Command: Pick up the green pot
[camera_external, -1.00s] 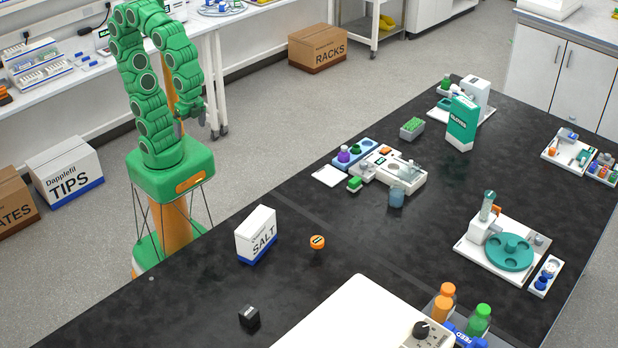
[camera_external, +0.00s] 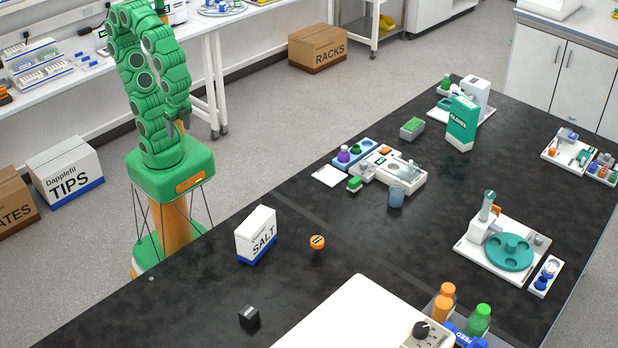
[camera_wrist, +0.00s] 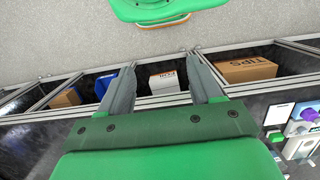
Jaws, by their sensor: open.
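A small green pot-like piece (camera_external: 355,184) sits at the front left corner of the white balance on the black bench. It also shows at the right edge of the wrist view (camera_wrist: 275,137). A darker green top (camera_external: 355,149) stands beside a purple pot (camera_external: 344,154) on a blue tray behind it; I cannot tell for sure which is the green pot. My gripper (camera_external: 177,127) hangs by my column, left of the bench and well apart from both. In the wrist view my gripper (camera_wrist: 161,72) is open, with nothing between its fingers.
A SALT box (camera_external: 257,235), an orange-topped item (camera_external: 317,242) and a black block (camera_external: 249,317) stand on the near bench. A blue beaker (camera_external: 397,196) stands close to the balance (camera_external: 405,172). A white sheet (camera_external: 330,176) lies left of it. Boxes sit under the bench.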

